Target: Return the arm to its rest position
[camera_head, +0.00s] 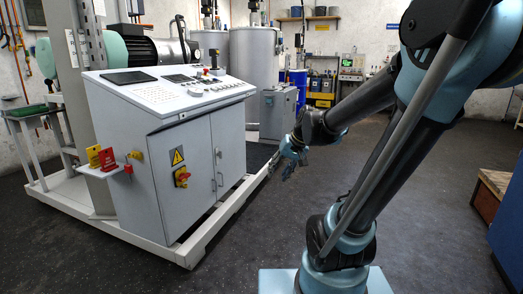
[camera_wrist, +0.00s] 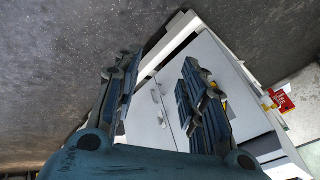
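My arm reaches in from the right side of the head view, bent over open floor. My gripper (camera_head: 293,167) hangs in front of the right side of the grey control cabinet (camera_head: 203,158), apart from it in the picture. In the wrist view my gripper (camera_wrist: 162,64) shows two dark blue fingers spread wide with nothing between them. The cabinet's white doors (camera_wrist: 160,110) show beyond the fingers, and the dark floor (camera_wrist: 60,70) fills the left.
The cabinet stands on a white frame (camera_head: 150,236). A blue drum (camera_head: 299,82) and shelving stand at the back. A wooden crate (camera_head: 489,195) is at the right. Dark floor (camera_head: 250,235) is clear between.

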